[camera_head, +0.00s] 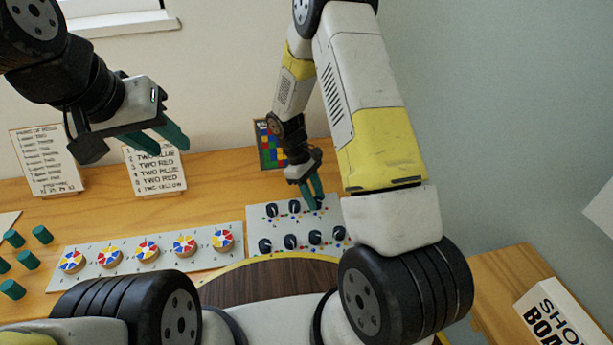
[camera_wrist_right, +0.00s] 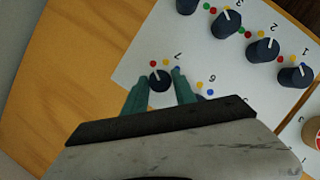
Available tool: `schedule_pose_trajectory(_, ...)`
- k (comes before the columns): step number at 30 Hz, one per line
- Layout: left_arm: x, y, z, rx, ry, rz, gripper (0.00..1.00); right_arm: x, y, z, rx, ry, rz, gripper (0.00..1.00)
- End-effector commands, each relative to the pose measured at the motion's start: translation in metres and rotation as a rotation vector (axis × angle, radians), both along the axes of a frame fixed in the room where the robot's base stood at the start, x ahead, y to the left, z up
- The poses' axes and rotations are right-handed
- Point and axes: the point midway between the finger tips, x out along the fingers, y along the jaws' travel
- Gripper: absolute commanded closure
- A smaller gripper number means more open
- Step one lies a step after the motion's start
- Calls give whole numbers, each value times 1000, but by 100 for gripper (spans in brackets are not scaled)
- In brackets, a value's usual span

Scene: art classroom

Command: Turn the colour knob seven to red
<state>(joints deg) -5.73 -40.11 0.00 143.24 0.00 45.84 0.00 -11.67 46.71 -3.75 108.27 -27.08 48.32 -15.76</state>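The colour knob panel (camera_head: 255,226) is a pale board with two rows of dark knobs. Knob seven (camera_wrist_right: 160,80) is dark and round, beside a printed 7, with red, yellow and blue dots near its edge in the right wrist view. Its white pointer is towards the dot side; the exact dot is hard to tell. My right gripper (camera_wrist_right: 160,78) is over it with teal fingers apart, one on each side of the knob; contact cannot be made out. It also shows above the panel's back right in the head view (camera_head: 316,196). My left gripper (camera_head: 163,140) is open and empty in the air.
A board with several colour wheels (camera_head: 128,272) lies left of the knob panel. Green cylinders (camera_head: 28,260) stand at the far left. Two text cards (camera_head: 155,172) and a coloured grid card (camera_head: 270,148) stand at the back. Bare wooden table (camera_head: 215,200) lies behind the boards.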

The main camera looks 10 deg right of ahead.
Motion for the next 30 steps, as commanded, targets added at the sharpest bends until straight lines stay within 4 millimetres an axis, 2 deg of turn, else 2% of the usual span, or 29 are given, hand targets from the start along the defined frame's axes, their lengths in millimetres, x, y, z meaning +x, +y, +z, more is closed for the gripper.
schedule_pose_trajectory(1,0,0,0,0,0,0,64,0,0,0,0,0,0,56)
schedule_pose_trajectory(3,0,0,0,0,0,0,64,0,0,0,0,0,-1,48)
schedule_pose_trajectory(14,0,0,0,0,0,0,64,2,1,5,0,-1,-2,48)
schedule_pose_trajectory(24,0,0,0,0,0,0,64,16,17,55,1,-3,-1,48)
schedule_pose_trajectory(30,0,0,0,0,0,0,64,20,22,71,0,-1,-1,48)
